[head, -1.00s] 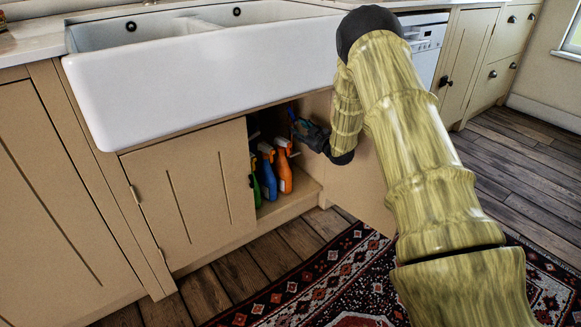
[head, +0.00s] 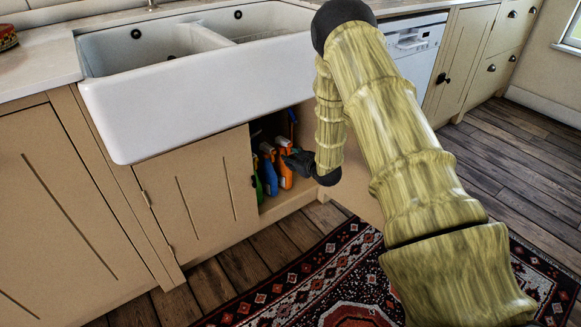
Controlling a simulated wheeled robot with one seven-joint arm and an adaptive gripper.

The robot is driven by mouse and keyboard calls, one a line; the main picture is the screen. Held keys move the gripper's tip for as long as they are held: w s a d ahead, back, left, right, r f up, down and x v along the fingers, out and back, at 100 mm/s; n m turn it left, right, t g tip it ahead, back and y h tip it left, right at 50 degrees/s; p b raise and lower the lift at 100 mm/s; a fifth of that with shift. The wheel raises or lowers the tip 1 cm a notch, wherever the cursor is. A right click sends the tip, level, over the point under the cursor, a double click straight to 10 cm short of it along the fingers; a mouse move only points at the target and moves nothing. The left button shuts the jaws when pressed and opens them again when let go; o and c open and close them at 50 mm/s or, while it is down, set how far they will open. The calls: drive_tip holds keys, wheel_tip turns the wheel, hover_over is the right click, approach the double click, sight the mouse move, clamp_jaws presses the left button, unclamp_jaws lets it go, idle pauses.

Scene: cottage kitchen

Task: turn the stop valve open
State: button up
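My gripper (head: 294,161) is dark and reaches into the open cabinet under the sink from the right, low in front of the spray bottles. Its fingers are small and dark, and I cannot tell whether they are open or shut. No other part of a valve is clear; the inside of the cabinet is dark and partly behind my arm.
Orange (head: 284,172), blue (head: 269,176) and green (head: 259,187) spray bottles stand in the cabinet close to my gripper. A shut cabinet door (head: 200,195) is to the left, the white sink (head: 200,100) above. A patterned rug (head: 310,285) lies on the floor.

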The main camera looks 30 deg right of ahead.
drive_tip(key=s+a+f+m+g+p, duration=0.1)
drive_tip(key=s+a+p, duration=0.2)
drive_tip(key=s+a, duration=0.1)
drive_tip(key=shift+s+f+g+p, duration=0.2)
drive_tip(key=shift+s+g+p, duration=0.2)
drive_tip(key=shift+s, duration=0.4)
